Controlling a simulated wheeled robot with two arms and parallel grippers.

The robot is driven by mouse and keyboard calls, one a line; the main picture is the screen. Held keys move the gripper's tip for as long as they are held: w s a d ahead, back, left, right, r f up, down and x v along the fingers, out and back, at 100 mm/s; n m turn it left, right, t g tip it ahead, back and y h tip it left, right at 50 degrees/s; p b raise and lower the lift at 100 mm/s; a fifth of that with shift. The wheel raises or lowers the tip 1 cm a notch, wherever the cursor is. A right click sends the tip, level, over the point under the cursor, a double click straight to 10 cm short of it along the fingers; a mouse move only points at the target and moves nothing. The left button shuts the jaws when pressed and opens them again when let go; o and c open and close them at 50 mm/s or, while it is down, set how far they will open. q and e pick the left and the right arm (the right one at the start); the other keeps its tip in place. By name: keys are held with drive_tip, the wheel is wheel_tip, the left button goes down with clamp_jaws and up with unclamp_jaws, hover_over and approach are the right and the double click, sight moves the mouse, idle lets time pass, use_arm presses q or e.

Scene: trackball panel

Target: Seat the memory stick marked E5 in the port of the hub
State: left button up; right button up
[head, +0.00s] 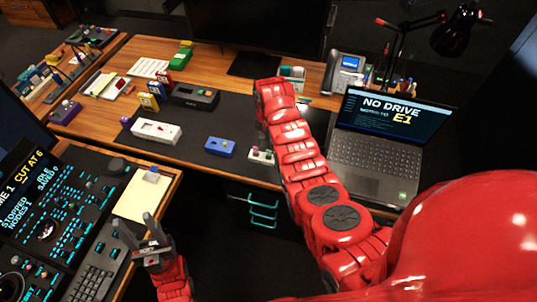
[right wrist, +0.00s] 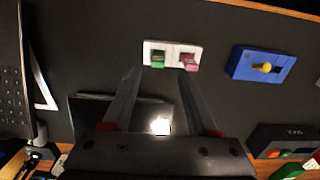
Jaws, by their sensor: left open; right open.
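A small white block (head: 262,155) on the dark mat carries a green piece and a pink piece, perhaps memory sticks; no E5 mark is readable. In the right wrist view the same block (right wrist: 158,46) lies just beyond the fingertips of my right gripper (right wrist: 158,78), which is open and empty. That gripper's fingers cannot be made out in the head view. I cannot tell which box is the hub: a white box (head: 156,131), a blue box with a yellow knob (head: 220,147) and a dark box (head: 196,96) are candidates. My left gripper (head: 137,226) is open and empty near the control console.
The laptop (head: 385,150) stands right of my right arm, its screen reading "NO DRIVE" and "E1". Yellow and blue upright items (head: 149,102) stand left of the dark box. A yellow pad (head: 143,192) lies near my left gripper. Mat between the boxes is bare.

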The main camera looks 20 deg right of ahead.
sight(268, 151)
drive_tip(key=shift+s+f+p, duration=0.15)
drive_tip(key=shift+f+p, duration=0.2)
drive_tip(key=shift+p, duration=0.05)
wheel_tip(268, 151, down, 3)
drive_tip(key=shift+s+r, duration=0.1)
drive_tip(key=shift+s, duration=0.05)
drive_tip(key=shift+f, duration=0.7)
clamp_jaws()
